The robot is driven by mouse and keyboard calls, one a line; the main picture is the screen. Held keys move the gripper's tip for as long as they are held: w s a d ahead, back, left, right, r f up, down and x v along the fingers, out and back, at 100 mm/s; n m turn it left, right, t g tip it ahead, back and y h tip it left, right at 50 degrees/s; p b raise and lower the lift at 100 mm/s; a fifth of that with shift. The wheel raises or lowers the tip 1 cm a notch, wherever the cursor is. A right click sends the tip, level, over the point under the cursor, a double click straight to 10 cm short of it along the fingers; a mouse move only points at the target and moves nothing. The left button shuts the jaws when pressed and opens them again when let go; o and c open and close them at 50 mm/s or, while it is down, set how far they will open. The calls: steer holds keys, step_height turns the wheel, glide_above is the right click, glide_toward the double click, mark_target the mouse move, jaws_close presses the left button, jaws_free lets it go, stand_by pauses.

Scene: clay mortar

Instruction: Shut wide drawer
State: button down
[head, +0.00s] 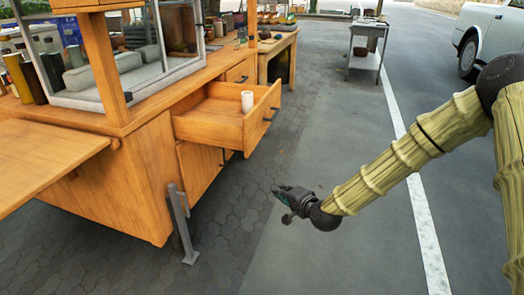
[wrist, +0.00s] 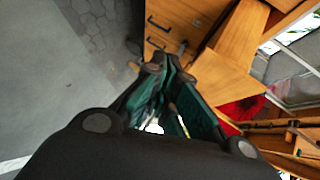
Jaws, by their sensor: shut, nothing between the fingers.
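The wide drawer (head: 262,122) is pulled out from the wooden cart (head: 140,175) in the head view. Its front has a dark handle (head: 271,113), and a white cylinder (head: 247,101) stands inside it. My gripper (head: 280,190) is shut and empty, below and in front of the drawer, apart from it, over the pavement. In the wrist view my gripper's fingertips (wrist: 165,68) are together, with wooden fronts and dark handles (wrist: 158,25) beyond them. I cannot tell which of these fronts is the wide drawer there.
A grey support leg (head: 181,225) stands at the cart's near corner. A wooden side shelf (head: 45,160) juts out at left. A metal trolley (head: 364,60) and a parked vehicle (head: 497,35) are farther back.

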steer(key=w+d+r+m+t+y+b, duration=0.1)
steer(key=w+r+m+t+b, duration=0.25)
steer(key=w+r+b, duration=0.45)
steer(key=b, duration=0.2)
glide_toward(256, 129)
steer(key=w, duration=0.3)
steer(key=shift+w+a+n+b, duration=0.15)
steer(key=shift+a+n, duration=0.1)
steer(key=shift+a, duration=0.3)
steer(key=shift+w+a+n+b, duration=0.1)
steer(key=shift+a+n+b, duration=0.1)
steer(key=shift+a, duration=0.3)
steer(key=shift+a, duration=0.1)
